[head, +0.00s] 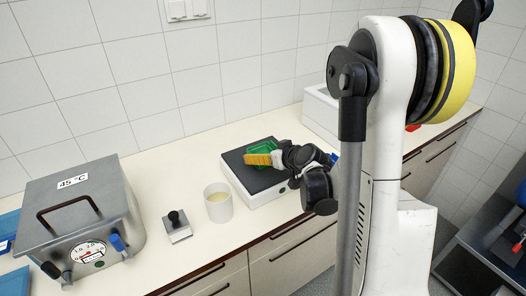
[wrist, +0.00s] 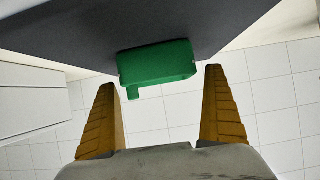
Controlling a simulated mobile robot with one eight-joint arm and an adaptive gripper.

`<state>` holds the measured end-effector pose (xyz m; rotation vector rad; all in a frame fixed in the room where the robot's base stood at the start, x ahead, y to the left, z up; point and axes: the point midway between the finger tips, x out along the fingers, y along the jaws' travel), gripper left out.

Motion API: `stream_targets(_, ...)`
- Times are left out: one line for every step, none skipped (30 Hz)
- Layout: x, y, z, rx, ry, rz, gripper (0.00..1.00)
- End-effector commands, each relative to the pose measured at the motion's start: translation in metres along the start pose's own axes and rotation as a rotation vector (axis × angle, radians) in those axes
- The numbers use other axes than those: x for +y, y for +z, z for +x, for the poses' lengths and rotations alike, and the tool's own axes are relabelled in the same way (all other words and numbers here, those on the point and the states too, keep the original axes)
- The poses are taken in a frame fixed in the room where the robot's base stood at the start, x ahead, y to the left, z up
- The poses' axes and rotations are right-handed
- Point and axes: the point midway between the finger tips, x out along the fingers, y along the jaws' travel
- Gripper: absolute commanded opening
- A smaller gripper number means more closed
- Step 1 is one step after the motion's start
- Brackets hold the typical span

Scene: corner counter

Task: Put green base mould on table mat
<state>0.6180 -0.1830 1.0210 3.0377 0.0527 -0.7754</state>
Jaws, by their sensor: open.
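The green base mould (head: 266,145) lies on the dark top of a low white device (head: 245,184) on the counter. In the wrist view the green mould (wrist: 157,62) rests against the dark surface (wrist: 80,35), ahead of my fingertips and roughly centred between them. My gripper (head: 262,159) is open, with its yellow fingers low over the dark top, partly covering the mould in the head view. In the wrist view my gripper (wrist: 160,82) has nothing between its fingers. I cannot tell for sure which thing is the table mat; a flat blue sheet (head: 14,282) lies at the far left.
A steel box (head: 82,214) marked 45 °C, with a handle and knobs, stands at the left. A small block with a black knob (head: 178,228) and a white cup (head: 218,204) stand left of the device. A white box (head: 321,116) is behind, near the wall.

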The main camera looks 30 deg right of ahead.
Motion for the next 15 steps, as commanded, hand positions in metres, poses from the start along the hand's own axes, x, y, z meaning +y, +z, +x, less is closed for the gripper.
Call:
stream_targets(0.0, -0.002, -0.013, 0.0, 0.002, 0.003, 1.0)
stream_targets(0.0, -0.002, -0.02, 0.0, 0.002, 0.002, 1.0)
stream_targets(0.001, -0.002, -0.03, 0.0, 0.003, 0.002, 1.0)
stream_targets(0.001, -0.002, -0.037, 0.0, 0.003, 0.003, 1.0)
stream_targets(0.0, -0.002, -0.044, 0.001, 0.002, 0.003, 1.0)
stream_targets(0.0, -0.002, -0.053, 0.0, 0.002, 0.002, 1.0)
stream_targets(0.001, -0.002, -0.06, 0.0, 0.003, 0.002, 1.0)
stream_targets(0.001, -0.002, -0.066, 0.0, 0.003, 0.003, 1.0)
stream_targets(0.0, -0.002, -0.073, 0.001, 0.002, 0.002, 1.0)
stream_targets(0.0, -0.002, -0.079, 0.001, 0.002, 0.002, 1.0)
stream_targets(0.0, -0.002, -0.083, 0.0, 0.002, 0.002, 1.0)
stream_targets(0.0, -0.001, -0.089, 0.0, 0.002, 0.002, 1.0)
stream_targets(0.0, -0.001, -0.092, 0.0, 0.002, 0.001, 1.0)
stream_targets(0.0, -0.001, -0.095, 0.0, 0.002, 0.001, 1.0)
stream_targets(0.0, -0.001, -0.098, 0.0, 0.001, 0.001, 1.0)
